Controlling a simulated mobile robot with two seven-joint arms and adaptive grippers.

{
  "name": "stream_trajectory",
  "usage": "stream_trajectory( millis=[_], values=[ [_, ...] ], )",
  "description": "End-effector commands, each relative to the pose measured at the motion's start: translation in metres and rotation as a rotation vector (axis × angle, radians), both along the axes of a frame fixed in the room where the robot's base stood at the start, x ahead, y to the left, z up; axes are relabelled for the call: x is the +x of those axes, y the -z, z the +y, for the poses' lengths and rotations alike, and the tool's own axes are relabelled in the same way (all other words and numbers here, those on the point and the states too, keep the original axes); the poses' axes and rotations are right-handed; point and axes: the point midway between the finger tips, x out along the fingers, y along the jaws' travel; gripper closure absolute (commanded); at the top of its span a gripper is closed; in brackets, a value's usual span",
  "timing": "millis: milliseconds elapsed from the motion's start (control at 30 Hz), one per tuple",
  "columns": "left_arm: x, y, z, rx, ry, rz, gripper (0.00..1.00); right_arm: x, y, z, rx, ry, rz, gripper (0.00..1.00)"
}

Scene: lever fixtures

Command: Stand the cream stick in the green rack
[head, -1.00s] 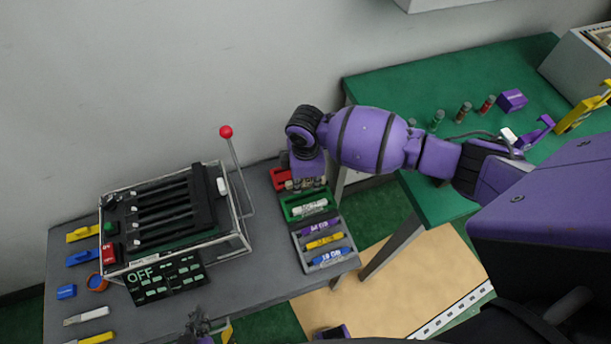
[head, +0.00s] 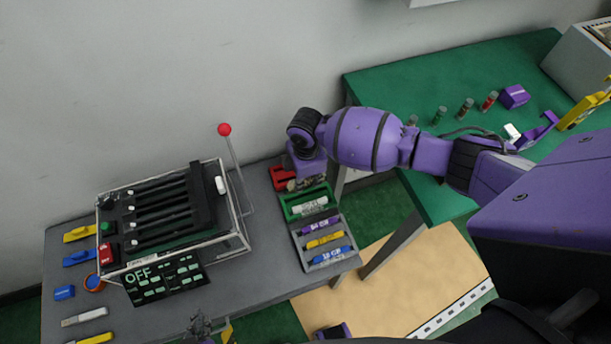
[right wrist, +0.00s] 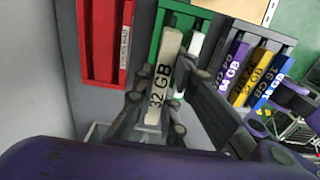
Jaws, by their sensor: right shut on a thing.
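The cream stick (right wrist: 162,80), marked 32 GB, is between the fingers of my right gripper (right wrist: 155,112), which is shut on it. In the right wrist view the stick overlaps the green rack (right wrist: 153,38); I cannot tell how far it is inside. In the head view the green rack (head: 288,212) is just below my right gripper (head: 305,182), whose fingers are mostly hidden by the wrist. A white stick (head: 310,205) lies in this rack, and it also shows in the right wrist view (right wrist: 193,50). My left gripper (head: 203,325) is partly visible at the bottom edge; its jaws are unclear.
A red rack (right wrist: 98,48) stands left of the green one. A grey rack (head: 318,266) holds purple, yellow and blue sticks. A lever fixture (head: 175,220) with a red-knobbed lever (head: 225,130) fills the table's left. Loose sticks lie along the left edge.

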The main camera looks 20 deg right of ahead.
Motion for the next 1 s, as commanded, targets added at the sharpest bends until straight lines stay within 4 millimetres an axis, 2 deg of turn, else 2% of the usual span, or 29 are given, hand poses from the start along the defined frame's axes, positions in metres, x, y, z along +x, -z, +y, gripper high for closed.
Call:
stream_trajectory(
  millis=[33, 200, 400, 700, 1000],
  values=[
    [-0.003, 0.005, 0.001, 0.002, 0.0, 0.007, 1.0, -0.002, 0.009, 0.0, 0.0, 0.0, 0.005, 1.0],
    [-0.006, 0.012, 0.005, 0.01, -0.003, 0.01, 1.0, -0.002, 0.026, 0.0, 0.001, 0.0, 0.004, 1.0],
    [-0.004, 0.016, 0.005, 0.011, 0.0, 0.01, 1.0, 0.0, 0.039, 0.0, 0.001, 0.0, 0.001, 1.0],
    [0.003, 0.014, 0.003, 0.009, 0.003, 0.0, 1.0, 0.001, 0.041, 0.0, 0.0, 0.0, -0.002, 1.0],
    [0.0, 0.016, 0.003, 0.008, 0.002, 0.006, 1.0, 0.0, 0.041, 0.0, 0.0, 0.0, -0.001, 1.0]
  ],
)
